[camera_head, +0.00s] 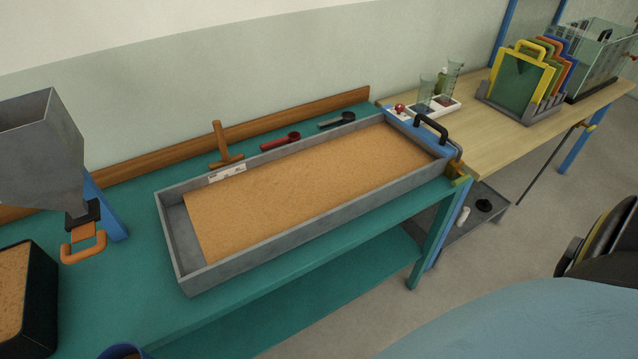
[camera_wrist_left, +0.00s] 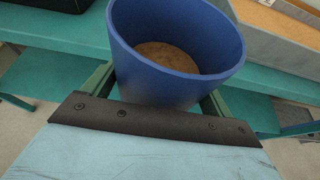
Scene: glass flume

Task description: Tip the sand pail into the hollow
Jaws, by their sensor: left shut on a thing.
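A blue pail (camera_wrist_left: 150,85) with brown sand (camera_wrist_left: 166,56) inside is held by my left gripper (camera_wrist_left: 158,98), its green fingers on both sides of it. The pail looks roughly upright. In the head view only its rim (camera_head: 122,351) shows at the bottom edge, in front of the teal bench. The long grey flume tray (camera_head: 300,228) lies on the bench, filled with a broad, flat-looking bed of sand (camera_head: 310,185). Its left end shows bare grey floor (camera_head: 181,235). I cannot make out a distinct hollow in the sand. My right gripper is not in view.
A grey hopper (camera_head: 40,150) with an orange handle stands left of the tray, above a black sand box (camera_head: 28,295). A wooden tamper (camera_head: 222,145), a red scoop (camera_head: 280,141) and a black scoop (camera_head: 337,120) lie behind the tray. Teal bench (camera_head: 110,290) is free left of the tray.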

